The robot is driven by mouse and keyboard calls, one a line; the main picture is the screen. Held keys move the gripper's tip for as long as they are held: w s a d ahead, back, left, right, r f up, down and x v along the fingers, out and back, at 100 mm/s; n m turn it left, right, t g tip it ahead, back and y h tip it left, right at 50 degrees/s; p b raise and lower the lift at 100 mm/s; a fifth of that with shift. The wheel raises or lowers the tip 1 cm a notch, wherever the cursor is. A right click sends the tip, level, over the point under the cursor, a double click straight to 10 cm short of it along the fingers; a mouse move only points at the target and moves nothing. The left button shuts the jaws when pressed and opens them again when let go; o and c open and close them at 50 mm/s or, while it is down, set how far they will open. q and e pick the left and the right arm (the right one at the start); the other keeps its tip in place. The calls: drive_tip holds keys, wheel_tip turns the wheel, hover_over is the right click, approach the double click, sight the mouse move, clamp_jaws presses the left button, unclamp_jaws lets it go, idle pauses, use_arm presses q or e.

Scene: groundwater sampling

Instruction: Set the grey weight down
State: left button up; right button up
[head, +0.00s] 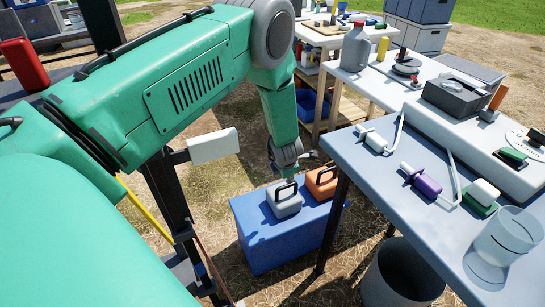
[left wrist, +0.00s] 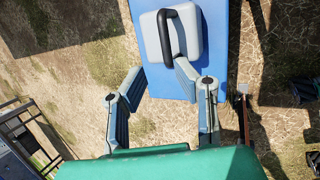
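The grey weight (head: 284,203), a block with a black loop handle, sits upright on top of the blue box (head: 268,244). An orange weight (head: 322,184) with a dark handle sits beside it on the right. My left gripper (head: 289,176) is just above and behind the grey weight in the head view. In the left wrist view my left gripper (left wrist: 159,73) has its two fingers spread, with the grey weight (left wrist: 152,38) beyond the fingertips. One fingertip is near the handle; I cannot tell if they touch. My right gripper is not in view.
A table (head: 375,170) on the right holds a purple-handled tool (head: 427,185), a clear beaker (head: 508,236) and other items; its near leg stands close to the blue box. A grey bin (head: 402,275) stands under it. Dry ground is free left of the box.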

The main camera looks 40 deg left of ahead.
use_arm(q)
drive_tip(key=s+d+m+g+h, duration=0.1)
drive_tip(key=s+d+m, duration=0.3)
drive_tip(key=s+m, duration=0.6)
drive_tip(key=s+d+m+g+h, duration=0.1)
drive_tip(key=s+d+m, duration=0.3)
drive_tip(key=s+m, duration=0.7)
drive_tip(key=s+d+m+g, duration=0.1)
drive_tip(key=s+d+m, duration=0.4)
drive_tip(key=s+m, duration=0.5)
drive_tip(key=s, duration=0.5)
drive_tip(key=shift+s+m+g+h, duration=0.2)
drive_tip(key=shift+m+g+h, duration=0.1)
drive_tip(key=shift+m+h, duration=0.1)
